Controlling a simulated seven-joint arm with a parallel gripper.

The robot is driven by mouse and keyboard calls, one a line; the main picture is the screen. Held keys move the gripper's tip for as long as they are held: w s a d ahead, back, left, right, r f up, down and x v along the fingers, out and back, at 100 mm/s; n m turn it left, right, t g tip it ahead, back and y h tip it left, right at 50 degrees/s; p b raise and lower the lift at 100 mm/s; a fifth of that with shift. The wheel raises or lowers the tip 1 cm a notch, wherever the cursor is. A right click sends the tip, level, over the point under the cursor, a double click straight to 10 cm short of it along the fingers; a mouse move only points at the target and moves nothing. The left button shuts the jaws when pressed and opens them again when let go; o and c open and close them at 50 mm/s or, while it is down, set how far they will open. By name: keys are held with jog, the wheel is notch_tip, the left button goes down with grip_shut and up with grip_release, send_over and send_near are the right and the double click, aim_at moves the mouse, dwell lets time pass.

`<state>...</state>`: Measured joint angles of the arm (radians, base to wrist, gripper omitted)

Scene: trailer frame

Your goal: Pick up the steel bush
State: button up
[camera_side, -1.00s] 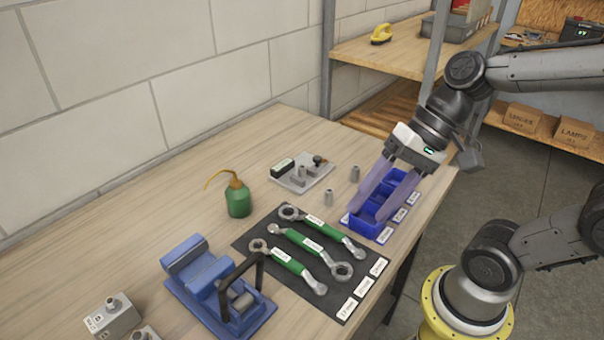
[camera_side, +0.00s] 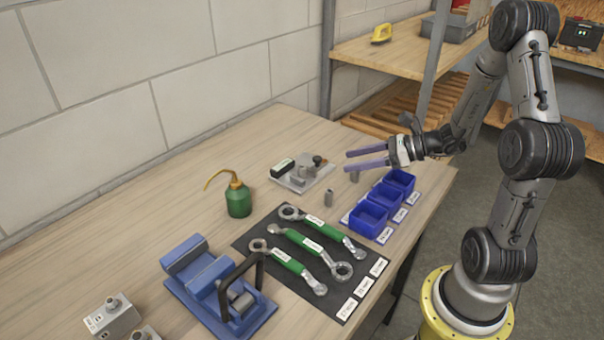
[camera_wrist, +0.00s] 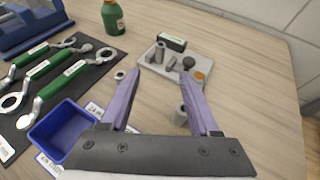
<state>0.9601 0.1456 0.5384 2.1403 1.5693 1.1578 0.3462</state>
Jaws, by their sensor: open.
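Two small grey steel bushes stand upright on the wooden bench. One bush (camera_side: 355,176) is partly hidden by my gripper's lower finger in the side view; in the wrist view it stands between the fingers, close to the right one (camera_wrist: 181,116). The other bush (camera_side: 329,198) stands nearer the wrench mat, and shows left of the fingers in the wrist view (camera_wrist: 120,75). I cannot tell which the task means. My gripper (camera_side: 347,160) is open and empty, its purple fingers (camera_wrist: 161,76) pointing left above the bench, apart from both bushes as far as I can see.
A grey plate with fittings (camera_side: 298,181) lies beyond the bushes. Blue bins (camera_side: 369,218) stand at the right edge, below my gripper. A mat with green wrenches (camera_side: 262,240), a green oil can (camera_side: 238,199) and a blue vise (camera_side: 205,275) lie further left.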

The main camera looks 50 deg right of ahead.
send_near(302, 173)
jog(key=shift+w+f, duration=0.15)
jog(key=shift+w, duration=0.4)
jog(key=shift+w+f, duration=0.15)
jog(key=shift+w, duration=0.4)
jog(key=shift+r+x, duration=0.15)
jog(key=shift+x, duration=1.2)
jog(key=shift+r+x, duration=0.15)
jog(key=shift+x, duration=1.25)
jog(key=shift+w, duration=0.1)
grip_shut()
